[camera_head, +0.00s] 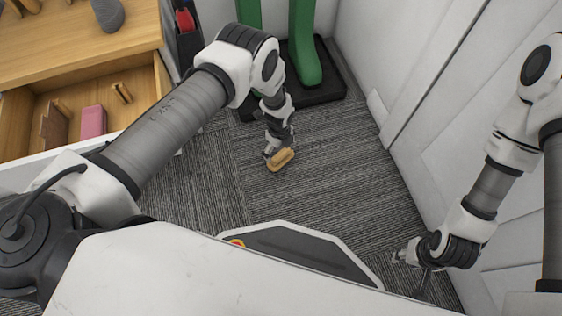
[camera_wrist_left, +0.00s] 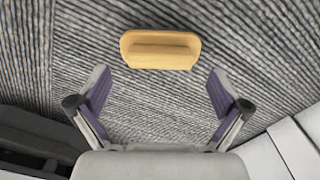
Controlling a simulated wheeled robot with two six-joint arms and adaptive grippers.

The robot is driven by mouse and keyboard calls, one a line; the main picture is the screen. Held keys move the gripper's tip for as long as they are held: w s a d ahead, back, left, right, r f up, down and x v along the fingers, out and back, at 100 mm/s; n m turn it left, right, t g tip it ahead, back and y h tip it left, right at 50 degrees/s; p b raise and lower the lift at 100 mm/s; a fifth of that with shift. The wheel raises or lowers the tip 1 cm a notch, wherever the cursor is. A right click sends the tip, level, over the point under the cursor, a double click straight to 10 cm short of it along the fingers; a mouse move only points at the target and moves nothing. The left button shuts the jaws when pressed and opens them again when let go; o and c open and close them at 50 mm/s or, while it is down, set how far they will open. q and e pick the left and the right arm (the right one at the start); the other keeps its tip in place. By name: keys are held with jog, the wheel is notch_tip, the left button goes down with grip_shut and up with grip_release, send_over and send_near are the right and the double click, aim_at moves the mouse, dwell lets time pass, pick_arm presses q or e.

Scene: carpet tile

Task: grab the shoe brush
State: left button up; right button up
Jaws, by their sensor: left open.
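The shoe brush (camera_head: 281,159) is a small tan wooden block lying on the grey carpet, in the middle of the head view. It also shows in the left wrist view (camera_wrist_left: 160,50), at the top middle, lying crosswise beyond the fingertips. My left gripper (camera_head: 274,148) is low over the carpet, close to the brush. In the left wrist view (camera_wrist_left: 160,86) its fingers are spread wide with only carpet between them. My right gripper (camera_head: 408,262) is at the lower right of the head view, away from the brush; its finger opening is too small to tell.
Green boots (camera_head: 306,55) stand on a black tray (camera_head: 325,88) behind the brush. White panels (camera_head: 400,60) rise at the right. An open wooden drawer (camera_head: 50,92) at the left holds a pink item (camera_head: 93,122) and wooden brushes. Carpet (camera_head: 330,180) around the shoe brush is clear.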

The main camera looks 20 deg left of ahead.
aim_at(281, 155)
pick_arm(q)
jog(key=f+b, duration=0.1)
jog(key=f, duration=0.1)
jog(key=f+b, duration=0.2)
jog(key=shift+s+d+f, duration=0.1)
jog(key=shift+d+f, duration=0.1)
jog(key=shift+f, duration=0.2)
jog(key=shift+r, duration=0.15)
jog(key=c, duration=1.1)
jog(key=shift+o, duration=0.2)
jog(key=shift+r, duration=0.1)
